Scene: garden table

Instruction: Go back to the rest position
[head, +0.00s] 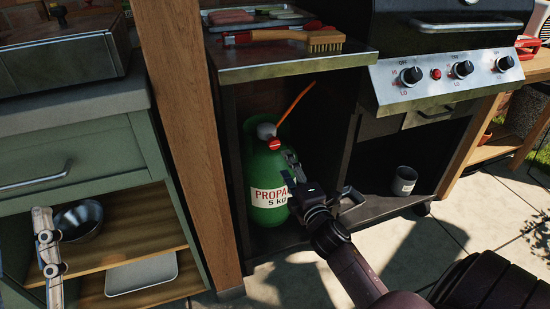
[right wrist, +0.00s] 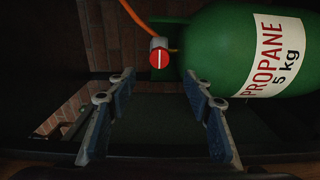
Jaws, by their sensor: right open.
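My right gripper (head: 318,180) is in the lower bay of the grill cart, at the right side of the green propane bottle (head: 259,166). In the right wrist view its two fingers (right wrist: 160,82) are spread with nothing between them. The bottle (right wrist: 226,50) stands upright at the left of the bay, with a red valve knob (head: 275,144) and an orange hose on top. In the right wrist view the knob (right wrist: 159,60) has a white line and sits beyond the fingertips, apart from them.
Side walls and the side shelf (head: 285,65) of the cart enclose my right gripper. A wooden post (head: 184,120) and a green cabinet (head: 85,165) with a metal bowl (head: 80,219) are left. Paving lies in front.

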